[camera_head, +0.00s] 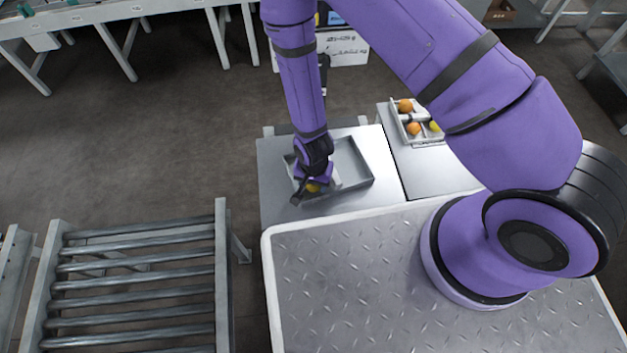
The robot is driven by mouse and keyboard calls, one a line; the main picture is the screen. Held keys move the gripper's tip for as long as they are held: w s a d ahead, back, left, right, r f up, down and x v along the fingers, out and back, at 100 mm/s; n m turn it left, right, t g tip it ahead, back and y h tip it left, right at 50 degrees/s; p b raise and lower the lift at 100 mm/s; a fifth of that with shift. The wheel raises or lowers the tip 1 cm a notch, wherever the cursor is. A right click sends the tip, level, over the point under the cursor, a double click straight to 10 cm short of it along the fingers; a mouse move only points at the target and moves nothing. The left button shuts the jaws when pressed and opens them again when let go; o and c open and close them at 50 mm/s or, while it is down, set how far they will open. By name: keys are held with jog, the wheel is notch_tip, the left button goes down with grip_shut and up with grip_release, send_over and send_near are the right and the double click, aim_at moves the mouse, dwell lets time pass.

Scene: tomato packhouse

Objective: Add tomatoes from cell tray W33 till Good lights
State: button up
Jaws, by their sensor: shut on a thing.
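My gripper (308,190) points down over the left part of a shallow grey tray (357,160) on a metal table. It is shut on a yellow-orange tomato (313,187), which is mostly hidden by the fingers. I cannot tell whether the tomato touches the tray floor. A light cell tray (427,143) stands on the table to the right, partly behind my arm. It holds an orange tomato (405,105) in a far cell, another orange tomato (413,128) in a near cell and a yellow one (435,126) beside it. No tray label is readable.
A white box (345,50) with a dark display stands behind the table, its text unreadable. A roller conveyor (140,270) is at lower left, and another conveyor frame (90,15) runs along the top left. Bare floor lies between them.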

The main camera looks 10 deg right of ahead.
jog(key=shift+f, duration=0.45)
jog(key=o, duration=0.8)
jog(key=c, duration=0.3)
jog(key=shift+c, duration=0.2)
jog(key=shift+r, duration=0.1)
jog(key=shift+r, duration=3.4)
